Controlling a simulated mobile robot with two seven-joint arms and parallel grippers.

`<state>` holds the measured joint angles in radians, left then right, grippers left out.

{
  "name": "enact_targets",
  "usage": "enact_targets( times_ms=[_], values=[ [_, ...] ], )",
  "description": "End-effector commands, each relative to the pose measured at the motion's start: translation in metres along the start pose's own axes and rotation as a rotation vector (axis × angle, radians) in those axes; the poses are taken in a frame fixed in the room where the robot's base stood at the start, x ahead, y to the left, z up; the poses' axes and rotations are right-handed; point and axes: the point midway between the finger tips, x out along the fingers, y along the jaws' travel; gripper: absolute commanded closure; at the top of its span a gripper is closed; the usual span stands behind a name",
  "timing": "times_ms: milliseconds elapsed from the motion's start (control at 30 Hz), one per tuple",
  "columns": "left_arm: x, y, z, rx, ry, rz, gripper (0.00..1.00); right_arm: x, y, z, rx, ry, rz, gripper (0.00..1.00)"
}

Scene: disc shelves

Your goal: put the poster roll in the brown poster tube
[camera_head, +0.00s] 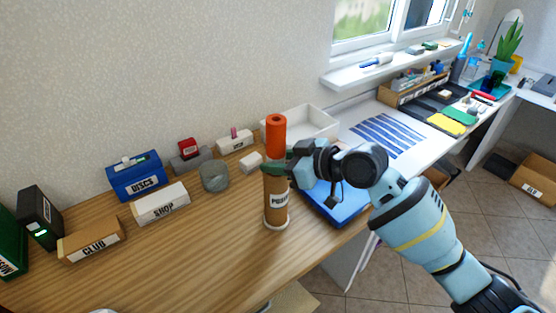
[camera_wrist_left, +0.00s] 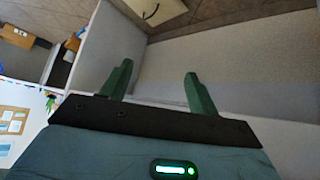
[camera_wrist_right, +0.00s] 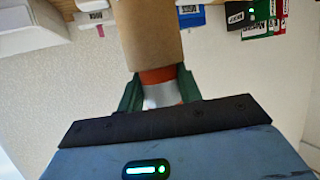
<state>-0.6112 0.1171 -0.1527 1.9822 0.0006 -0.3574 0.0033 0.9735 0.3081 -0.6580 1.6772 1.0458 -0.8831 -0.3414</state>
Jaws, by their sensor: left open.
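The brown poster tube (camera_head: 277,207) stands upright on the wooden desk, with a partly covered label on its side. The orange poster roll (camera_head: 276,135) stands upright above the tube's mouth, in line with it; its lower end is hidden. My right gripper (camera_head: 279,168) is at the tube's mouth. My left gripper (camera_wrist_left: 160,78) is open and empty, away from the desk, and out of the head view.
A blue tray (camera_head: 334,207) lies right of the tube, partly behind my right arm. A mesh cup (camera_head: 214,178), a shop box (camera_head: 160,204) and a blue discs box (camera_head: 137,178) stand to the left. A white tray (camera_head: 312,119) is behind.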

Motion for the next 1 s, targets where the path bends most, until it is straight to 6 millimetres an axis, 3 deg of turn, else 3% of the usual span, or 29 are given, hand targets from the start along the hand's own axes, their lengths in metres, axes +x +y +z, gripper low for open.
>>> enact_targets(
  times_ms=[33,133,400,567,1000],
  values=[
    [0.000,0.000,0.001,0.000,-0.002,0.000,0.40,0.003,-0.001,0.011,0.007,-0.021,-0.005,0.56],
    [0.000,0.000,0.001,0.000,-0.001,0.000,0.40,0.003,-0.001,0.012,0.008,-0.024,-0.005,0.43],
    [0.001,0.000,0.001,-0.001,-0.001,0.000,0.40,0.004,-0.001,0.015,0.009,-0.031,-0.006,0.43],
    [-0.001,0.000,-0.006,-0.001,0.011,-0.001,0.40,-0.001,-0.001,0.004,0.006,-0.029,-0.003,0.43],
    [0.000,0.000,-0.004,-0.003,0.007,-0.001,0.40,-0.085,0.001,-0.003,0.005,-0.018,-0.001,0.43]
  ],
)
